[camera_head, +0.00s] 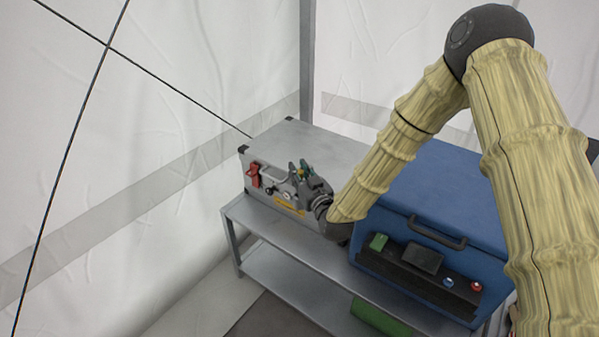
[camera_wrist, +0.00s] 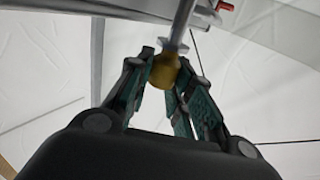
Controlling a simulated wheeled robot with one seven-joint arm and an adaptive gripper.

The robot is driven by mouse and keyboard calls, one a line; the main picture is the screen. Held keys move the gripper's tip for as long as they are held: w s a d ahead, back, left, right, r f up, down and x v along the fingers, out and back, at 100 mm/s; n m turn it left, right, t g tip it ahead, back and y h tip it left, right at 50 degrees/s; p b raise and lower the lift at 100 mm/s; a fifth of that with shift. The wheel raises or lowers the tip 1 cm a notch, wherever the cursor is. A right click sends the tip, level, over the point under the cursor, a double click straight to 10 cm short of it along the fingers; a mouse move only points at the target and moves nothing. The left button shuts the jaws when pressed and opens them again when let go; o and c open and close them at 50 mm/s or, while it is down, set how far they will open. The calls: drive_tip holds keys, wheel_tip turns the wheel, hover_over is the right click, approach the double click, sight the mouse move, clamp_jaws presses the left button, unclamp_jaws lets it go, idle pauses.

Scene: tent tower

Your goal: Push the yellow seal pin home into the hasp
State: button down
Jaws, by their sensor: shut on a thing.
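My gripper (camera_head: 301,172) is at the front face of a grey metal case (camera_head: 325,149), near its upper edge. In the wrist view my gripper (camera_wrist: 169,72) is shut on the yellow seal pin (camera_wrist: 163,71), whose rounded yellow head sits between the green-padded fingers. A grey metal rod (camera_wrist: 182,22) extends from the head toward the top of the picture. A pale plate lies around or behind the rod; I cannot tell which. I cannot make out the hasp clearly or how deep the pin sits in it.
A red latch (camera_head: 253,174) and a carry handle are on the case front, left of my gripper. A blue cooler (camera_head: 440,190) stands close on the right. Both sit on a grey metal shelf (camera_head: 262,231). Dark cords cross by the white tent wall.

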drive_tip(key=shift+f+b, duration=0.65)
drive_tip(key=shift+f, duration=0.6)
drive_tip(key=shift+r, duration=0.25)
drive_tip(key=shift+r+p, duration=0.6)
drive_tip(key=shift+r, duration=0.2)
drive_tip(key=shift+f+b, duration=0.65)
drive_tip(key=shift+f, duration=0.35)
idle(1.4)
drive_tip(key=c, duration=1.2)
unclamp_jaws()
drive_tip(key=shift+s, duration=0.1)
drive_tip(key=v, duration=1.2)
